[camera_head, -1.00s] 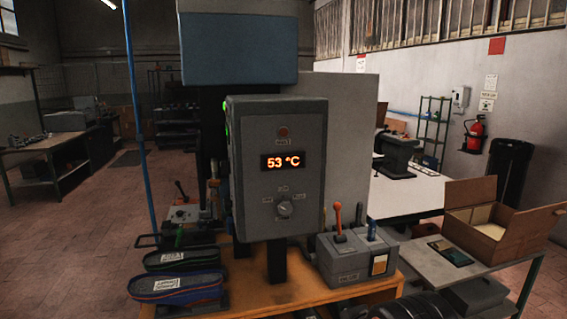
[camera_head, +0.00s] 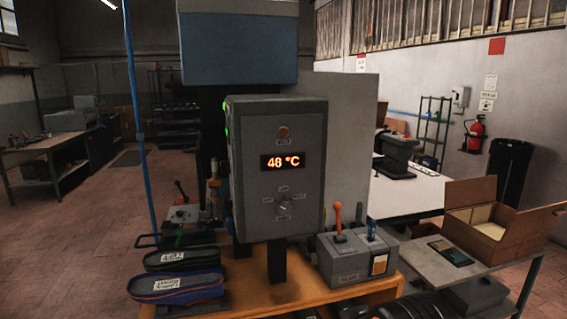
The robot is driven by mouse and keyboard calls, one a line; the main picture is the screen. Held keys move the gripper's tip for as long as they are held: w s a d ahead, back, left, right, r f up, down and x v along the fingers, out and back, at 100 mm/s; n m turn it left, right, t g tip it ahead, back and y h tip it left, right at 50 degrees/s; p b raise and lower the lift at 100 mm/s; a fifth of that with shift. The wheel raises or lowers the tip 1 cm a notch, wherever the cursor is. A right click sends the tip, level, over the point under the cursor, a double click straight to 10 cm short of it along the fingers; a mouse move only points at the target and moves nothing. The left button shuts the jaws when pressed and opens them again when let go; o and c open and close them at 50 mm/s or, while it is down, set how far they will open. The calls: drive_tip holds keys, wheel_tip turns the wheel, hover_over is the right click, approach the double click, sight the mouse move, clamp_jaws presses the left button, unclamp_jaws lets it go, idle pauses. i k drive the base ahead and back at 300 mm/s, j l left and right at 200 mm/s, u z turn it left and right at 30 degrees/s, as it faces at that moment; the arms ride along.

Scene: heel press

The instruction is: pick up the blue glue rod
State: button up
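A long thin blue rod (camera_head: 138,120) stands nearly upright left of the grey control box, running from the top edge down to the bench area. A short blue upright piece (camera_head: 371,229) stands on the right of a small grey box (camera_head: 345,262), beside an orange-topped lever (camera_head: 338,216). I cannot tell for sure which of these blue pieces is the glue rod. My gripper's fingers do not show; only dark parts, likely of my arm, show at the bottom edge.
The control box (camera_head: 302,221) reads 48 °C and stands on an orange-brown bench (camera_head: 250,297). Two shoe-shaped pieces, green-edged (camera_head: 182,259) and blue (camera_head: 175,286), lie at left. A cardboard box (camera_head: 482,230) stands on the right table. Open floor lies at left.

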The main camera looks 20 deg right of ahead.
sight(372, 224)
drive_tip(key=z, duration=0.8)
drive_tip(key=i+l+u, duration=0.4)
drive_tip(key=i, duration=0.3)
drive_tip(key=i+l+u, duration=0.4)
drive_tip(key=i+l, duration=0.25)
drive_tip(key=l, duration=0.2)
drive_tip(key=k+l, duration=0.1)
drive_tip(key=l, duration=0.2)
drive_tip(key=z, duration=0.55)
